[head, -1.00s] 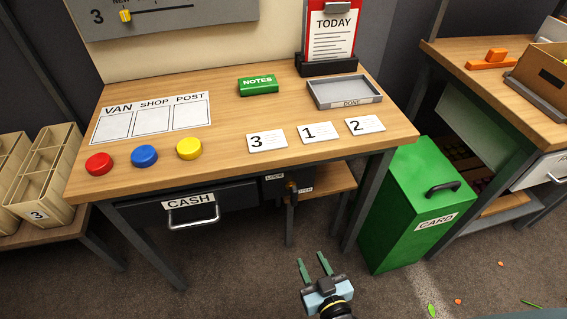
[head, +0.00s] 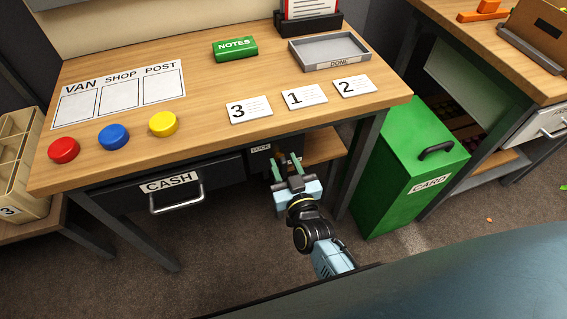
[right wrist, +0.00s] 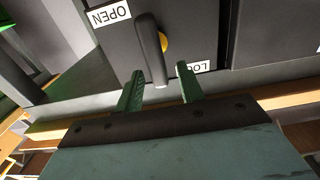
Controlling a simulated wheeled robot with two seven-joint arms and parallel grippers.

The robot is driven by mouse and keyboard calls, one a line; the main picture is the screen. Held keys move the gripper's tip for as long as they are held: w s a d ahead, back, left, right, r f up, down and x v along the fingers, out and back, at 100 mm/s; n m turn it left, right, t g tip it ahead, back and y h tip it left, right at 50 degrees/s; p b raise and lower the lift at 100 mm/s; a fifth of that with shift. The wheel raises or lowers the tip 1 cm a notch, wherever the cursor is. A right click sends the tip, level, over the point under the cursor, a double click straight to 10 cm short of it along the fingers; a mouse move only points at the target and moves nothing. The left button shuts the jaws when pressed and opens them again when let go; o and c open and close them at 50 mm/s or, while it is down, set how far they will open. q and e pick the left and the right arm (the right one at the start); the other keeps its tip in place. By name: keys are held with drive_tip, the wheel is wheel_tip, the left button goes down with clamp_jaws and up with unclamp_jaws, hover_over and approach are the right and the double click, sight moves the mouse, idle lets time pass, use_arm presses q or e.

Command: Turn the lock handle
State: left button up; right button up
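The lock handle (right wrist: 149,48) is a dark lever on a brass hub (right wrist: 163,42) on the front of the dark lock box. In the right wrist view it lies between an OPEN label (right wrist: 109,14) and a partly covered LOCK label (right wrist: 195,68), both upside down. My right gripper (right wrist: 160,83) is open, its green fingers on either side of the lever's near end, with gaps showing. In the head view my right gripper (head: 286,158) is in front of the lock box (head: 258,162) and hides the handle. My left gripper is not in view.
The cash drawer (head: 180,190) is left of the lock box, under the wooden table (head: 205,110). A green CARD bin (head: 400,180) stands to the right, beyond a table leg (head: 360,165). A low wooden shelf (head: 322,146) is just right of the lock.

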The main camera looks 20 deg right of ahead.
drive_tip(key=shift+w, duration=0.6)
clamp_jaws()
